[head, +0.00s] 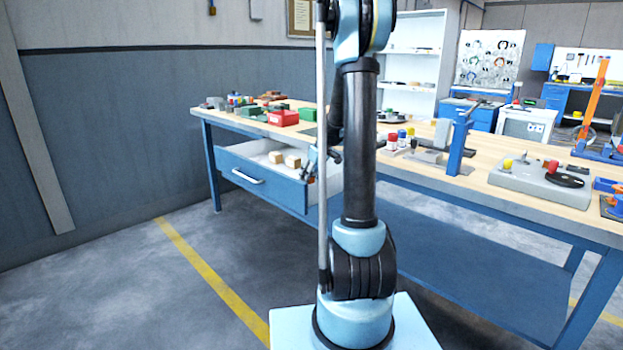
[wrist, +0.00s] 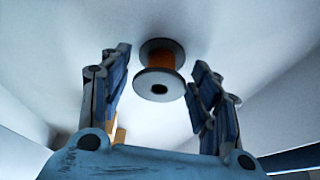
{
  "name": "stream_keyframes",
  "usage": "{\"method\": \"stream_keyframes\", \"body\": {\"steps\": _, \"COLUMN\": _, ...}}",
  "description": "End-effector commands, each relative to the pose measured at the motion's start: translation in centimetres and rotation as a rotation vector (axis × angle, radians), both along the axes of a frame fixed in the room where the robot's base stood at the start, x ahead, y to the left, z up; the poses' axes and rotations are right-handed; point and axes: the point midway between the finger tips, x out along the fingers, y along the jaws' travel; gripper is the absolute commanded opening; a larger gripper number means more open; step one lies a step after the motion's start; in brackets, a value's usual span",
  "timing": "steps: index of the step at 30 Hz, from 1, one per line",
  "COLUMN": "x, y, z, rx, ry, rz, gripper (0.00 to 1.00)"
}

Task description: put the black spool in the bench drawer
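A spool (wrist: 160,68) with grey flanges and an orange-brown winding is in the wrist view, against the pale drawer interior. No spool that is plainly black shows there. My gripper (wrist: 161,64) is open, with one finger on each side of the spool and a gap on both sides. I cannot tell whether the spool rests on the drawer floor. The bench drawer (head: 250,180) is pulled out at the left end of the bench in the head view. My gripper is mostly hidden behind my arm there, at the drawer's right side.
Two tan blocks (head: 284,159) lie in the drawer; a tan edge also shows behind the left finger in the wrist view. The wooden bench top (head: 485,155) carries a red box (head: 284,118), several small parts and a grey device (head: 535,180). The floor left of the bench is clear.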

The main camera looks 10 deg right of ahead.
Motion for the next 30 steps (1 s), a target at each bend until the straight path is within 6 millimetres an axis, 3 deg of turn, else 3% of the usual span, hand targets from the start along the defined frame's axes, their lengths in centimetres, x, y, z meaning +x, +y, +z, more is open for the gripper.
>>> {"method": "stream_keyframes", "body": {"steps": 5, "x": 0.0, "y": 0.0, "z": 0.1, "rx": 0.000, "ry": 0.000, "rz": 0.000, "gripper": 0.57}}
{"method": "stream_keyframes", "body": {"steps": 11, "x": -0.1, "y": -0.1, "z": 1.7, "rx": 0.000, "ry": 0.000, "rz": -0.001, "gripper": 0.57}}
{"method": "stream_keyframes", "body": {"steps": 30, "x": -3.3, "y": -2.5, "z": 11.1, "rx": 0.000, "ry": 0.000, "rz": -0.001, "gripper": 0.57}}
